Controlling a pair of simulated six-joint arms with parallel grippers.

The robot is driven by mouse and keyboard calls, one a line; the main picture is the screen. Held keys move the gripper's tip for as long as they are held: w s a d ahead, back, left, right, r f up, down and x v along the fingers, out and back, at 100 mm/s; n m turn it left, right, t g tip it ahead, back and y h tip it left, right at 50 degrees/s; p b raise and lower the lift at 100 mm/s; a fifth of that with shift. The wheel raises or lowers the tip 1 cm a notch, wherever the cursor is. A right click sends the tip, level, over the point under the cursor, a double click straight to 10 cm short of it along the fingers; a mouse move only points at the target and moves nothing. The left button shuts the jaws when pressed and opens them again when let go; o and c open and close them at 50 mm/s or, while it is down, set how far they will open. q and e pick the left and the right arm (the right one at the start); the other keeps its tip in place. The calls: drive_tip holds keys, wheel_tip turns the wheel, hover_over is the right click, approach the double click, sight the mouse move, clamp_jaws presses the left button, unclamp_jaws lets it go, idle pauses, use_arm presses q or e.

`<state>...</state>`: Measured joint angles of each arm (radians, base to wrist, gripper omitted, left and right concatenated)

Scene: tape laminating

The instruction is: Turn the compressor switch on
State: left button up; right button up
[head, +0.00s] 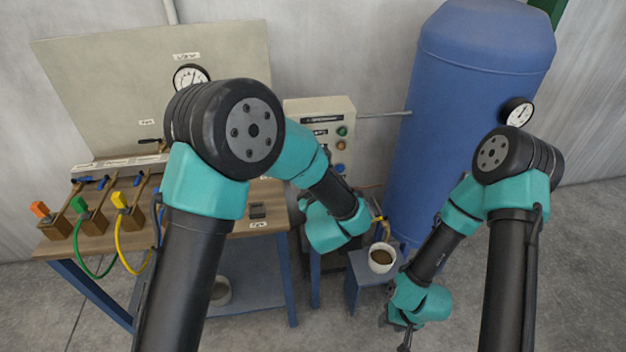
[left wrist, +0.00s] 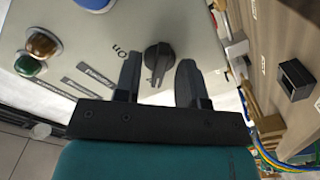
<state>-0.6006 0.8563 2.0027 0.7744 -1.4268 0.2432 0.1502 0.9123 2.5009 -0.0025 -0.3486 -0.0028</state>
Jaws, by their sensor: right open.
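The compressor switch is a black rotary knob (left wrist: 158,56) on a light control panel (left wrist: 100,28) in the left wrist view, with a label that seems to read ON beside it. My left gripper (left wrist: 160,66) is open, one finger on each side of the knob with visible gaps; contact is not seen. In the head view the control panel (head: 300,106) stands beside the blue tank, and my left arm hides the knob and the left gripper. My right gripper (head: 406,339) hangs low at the bottom, away from the panel.
A green lamp (left wrist: 29,65) and an amber lamp (left wrist: 41,44) sit on the panel. A wooden workbench (head: 85,243) with coloured valves and hoses is at left. The blue tank (head: 465,90) and a cup (head: 382,258) are at right.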

use_arm(q)
drive_tip(key=shift+c, duration=0.2)
clamp_jaws()
drive_tip(key=shift+m, duration=0.3)
drive_tip(key=shift+a+m, duration=0.1)
drive_tip(key=shift+m, duration=8.6)
drive_tip(key=shift+o, duration=0.2)
unclamp_jaws()
